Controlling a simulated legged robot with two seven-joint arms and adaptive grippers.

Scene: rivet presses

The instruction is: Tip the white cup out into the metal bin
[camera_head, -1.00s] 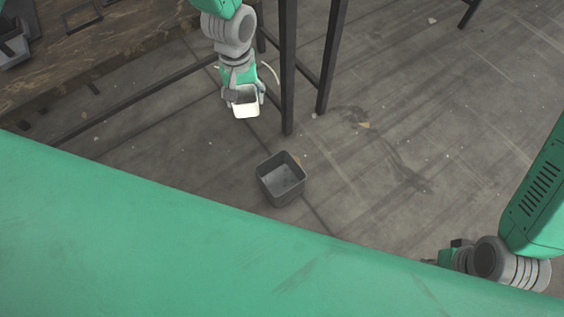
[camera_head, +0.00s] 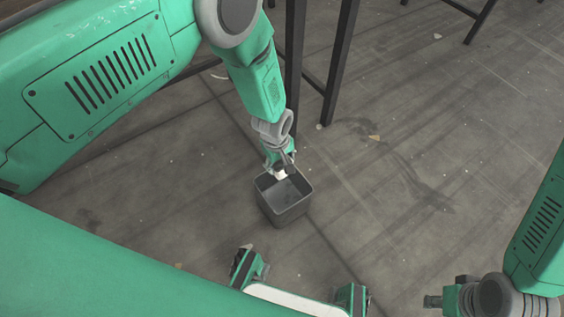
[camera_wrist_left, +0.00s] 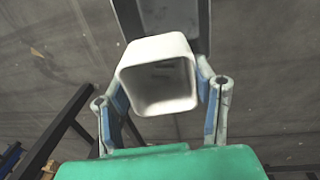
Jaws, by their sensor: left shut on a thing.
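My left gripper (camera_head: 281,164) is shut on the white cup (camera_head: 280,174), holding it over the far rim of the metal bin (camera_head: 285,212). The bin is a dark grey, open square box on the floor; its visible inside looks empty. In the left wrist view the cup (camera_wrist_left: 157,48) sits between the two fingers (camera_wrist_left: 163,100), its square mouth turned towards the camera. A darker patch shows inside; I cannot tell whether anything is in it. Part of the bin (camera_wrist_left: 172,14) appears behind the cup. My right gripper (camera_head: 433,301) is at the lower right, small and unclear.
Dark table legs (camera_head: 338,65) stand just behind and to the right of my left arm. The floor (camera_head: 420,150) right of the bin is open, with small scattered scraps.

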